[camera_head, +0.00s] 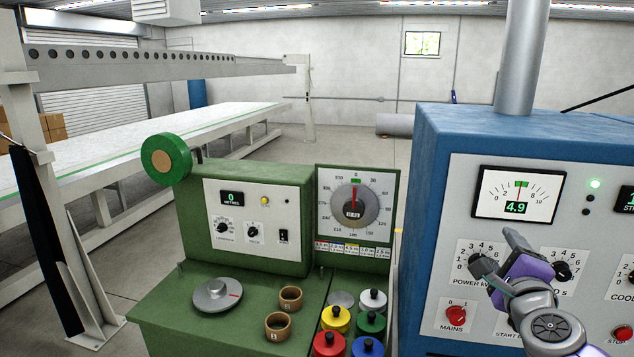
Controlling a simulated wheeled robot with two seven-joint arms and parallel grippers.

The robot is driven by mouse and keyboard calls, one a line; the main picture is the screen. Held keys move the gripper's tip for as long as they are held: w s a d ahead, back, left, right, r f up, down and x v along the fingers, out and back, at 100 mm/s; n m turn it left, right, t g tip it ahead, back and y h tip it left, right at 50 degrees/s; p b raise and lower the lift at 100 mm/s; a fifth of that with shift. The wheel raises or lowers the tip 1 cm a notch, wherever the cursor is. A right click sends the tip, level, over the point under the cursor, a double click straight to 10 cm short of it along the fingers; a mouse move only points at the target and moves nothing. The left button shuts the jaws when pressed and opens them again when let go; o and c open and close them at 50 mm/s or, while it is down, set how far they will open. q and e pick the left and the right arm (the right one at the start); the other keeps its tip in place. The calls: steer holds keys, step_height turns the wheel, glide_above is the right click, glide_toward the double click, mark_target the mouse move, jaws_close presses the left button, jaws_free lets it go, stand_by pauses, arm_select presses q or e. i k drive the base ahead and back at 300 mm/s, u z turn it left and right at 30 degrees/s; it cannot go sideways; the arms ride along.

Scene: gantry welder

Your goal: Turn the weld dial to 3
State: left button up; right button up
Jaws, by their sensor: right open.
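The blue machine (435,190) stands at the right with a pale control panel. The weld dial (562,271) is a black knob on it. Its label is partly covered and only "D S" shows; numbers around 4 to 7 show above it. Its pointer is too small to read. My right gripper (500,250) is open and empty in front of the panel, its fingers just left of the weld dial and over the power dial area. It hides the left part of the weld scale and most of the power knob. I cannot tell whether it touches the panel. My left gripper is not in view.
A meter (517,194) reads 4.9, beside a lit green lamp (595,183). A red mains knob (456,315) and a red stop button (622,333) sit low on the panel. A green bench machine (240,175) with coloured knobbed pieces stands left.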

mark_target(564, 272)
steer(key=k, duration=1)
